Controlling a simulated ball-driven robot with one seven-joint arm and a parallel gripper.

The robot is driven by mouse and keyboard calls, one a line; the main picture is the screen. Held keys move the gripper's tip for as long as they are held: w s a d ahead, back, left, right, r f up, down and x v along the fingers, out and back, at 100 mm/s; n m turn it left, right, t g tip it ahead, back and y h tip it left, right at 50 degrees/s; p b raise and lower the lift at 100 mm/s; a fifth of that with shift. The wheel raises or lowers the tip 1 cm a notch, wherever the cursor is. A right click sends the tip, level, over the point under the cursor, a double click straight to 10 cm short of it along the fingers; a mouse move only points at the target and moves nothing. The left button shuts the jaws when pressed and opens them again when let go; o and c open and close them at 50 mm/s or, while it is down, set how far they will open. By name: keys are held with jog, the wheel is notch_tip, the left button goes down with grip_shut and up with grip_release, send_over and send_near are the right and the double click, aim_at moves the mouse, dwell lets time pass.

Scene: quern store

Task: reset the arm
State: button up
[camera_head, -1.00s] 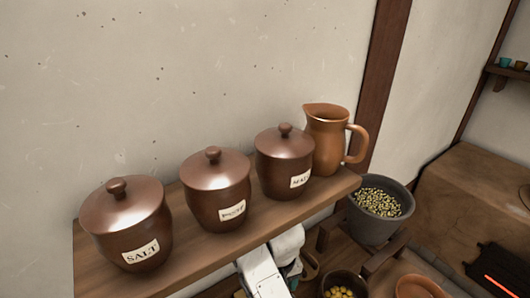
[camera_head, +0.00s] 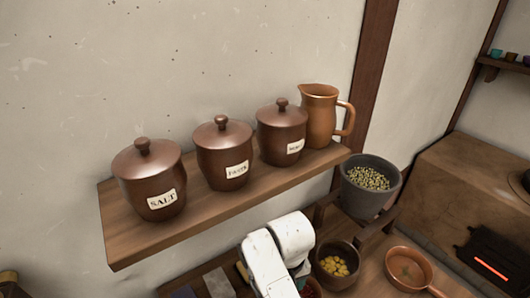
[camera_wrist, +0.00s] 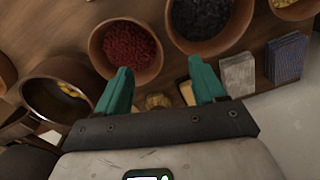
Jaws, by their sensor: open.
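My white arm (camera_head: 275,255) rises at the bottom middle of the head view, in front of and below the wall shelf; my gripper is hidden there. In the wrist view my gripper (camera_wrist: 162,90) has two green fingers spread apart with nothing held between them. Beyond the fingers lie a bowl of dark red contents (camera_wrist: 130,47) and a bowl of black contents (camera_wrist: 205,22). I cannot tell how far the fingertips are from them.
The wall shelf (camera_head: 125,245) carries lidded jars for salt (camera_head: 150,180), pasta (camera_head: 223,155) and a third (camera_head: 282,133), plus a jug (camera_head: 319,115). Below are a grey pot (camera_head: 366,187), a bowl of yellow pieces (camera_head: 336,266) and an orange pan (camera_head: 408,270). A glowing stove part (camera_head: 490,262) is at right.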

jog(key=shift+m, duration=0.6)
jog(key=s+d+f, duration=0.1)
jog(key=s+d, duration=0.1)
jog(key=s+d+f, duration=0.1)
jog(key=s+d, duration=0.1)
jog(key=d, duration=0.1)
jog(key=s+d+f, duration=0.2)
jog(key=s+d, duration=0.1)
jog(key=shift+d+f, duration=0.1)
jog(key=shift+d, duration=0.05)
jog(key=shift+m, duration=0.5)
jog(key=s+d, duration=0.2)
jog(key=s+d+f, duration=0.1)
jog(key=s+d, duration=0.2)
jog(key=shift+s+f, duration=0.2)
jog(key=shift+s, duration=0.1)
jog(key=shift+m+t, duration=0.4)
jog(key=s+d, duration=0.1)
jog(key=s, duration=0.1)
jog(key=s+d, duration=0.4)
jog(key=s, duration=0.1)
jog(key=s+d+r+m, duration=0.1)
jog(key=s+d, duration=0.3)
jog(key=s, duration=0.4)
jog(key=shift+r, duration=0.45)
